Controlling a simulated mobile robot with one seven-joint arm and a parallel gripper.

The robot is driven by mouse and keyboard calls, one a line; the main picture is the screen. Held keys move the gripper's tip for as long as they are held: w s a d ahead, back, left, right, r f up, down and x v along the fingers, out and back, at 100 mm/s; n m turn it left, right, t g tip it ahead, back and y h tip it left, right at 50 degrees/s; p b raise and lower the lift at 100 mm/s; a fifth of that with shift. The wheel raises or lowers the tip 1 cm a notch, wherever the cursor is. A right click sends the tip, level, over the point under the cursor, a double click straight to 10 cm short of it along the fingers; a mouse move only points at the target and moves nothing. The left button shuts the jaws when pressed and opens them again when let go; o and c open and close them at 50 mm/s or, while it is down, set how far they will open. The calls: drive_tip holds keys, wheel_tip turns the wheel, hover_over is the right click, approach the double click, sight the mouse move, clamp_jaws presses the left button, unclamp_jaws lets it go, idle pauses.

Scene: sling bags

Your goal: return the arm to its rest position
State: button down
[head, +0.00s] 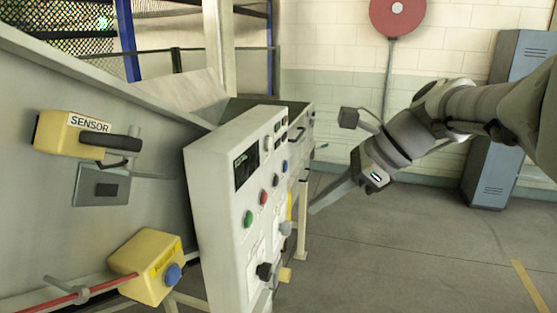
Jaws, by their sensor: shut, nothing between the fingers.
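My arm comes in from the right edge of the head view and reaches toward the middle. My gripper (322,200) hangs at its end, pointing down and to the left, with its narrow fingers together and nothing held. It is just right of the edge of a white control panel (238,185). I cannot tell from this one view whether it touches the panel. The panel carries several coloured buttons, a dark display and black knobs.
A yellow sensor box (72,133) and a yellow box with a blue button (148,267) are on the grey machine at left. A grey locker (497,150) stands behind my arm. A red disc (397,15) is on the wall. The floor (400,255) at lower right is clear.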

drive_tip(key=s+d+f+n+t+h, duration=0.1)
drive_tip(key=s+f+n+h, duration=0.3)
drive_tip(key=s+n, duration=0.4)
drive_tip(key=s+d+f+n+t+h, duration=0.1)
drive_tip(key=s+d+f+n+h, duration=0.2)
drive_tip(key=s+n, duration=0.4)
wheel_tip(320, 180, down, 2)
drive_tip(key=d+n, duration=0.1)
drive_tip(key=n, duration=0.4)
drive_tip(key=shift+s+h, duration=0.35)
drive_tip(key=shift+h, duration=0.05)
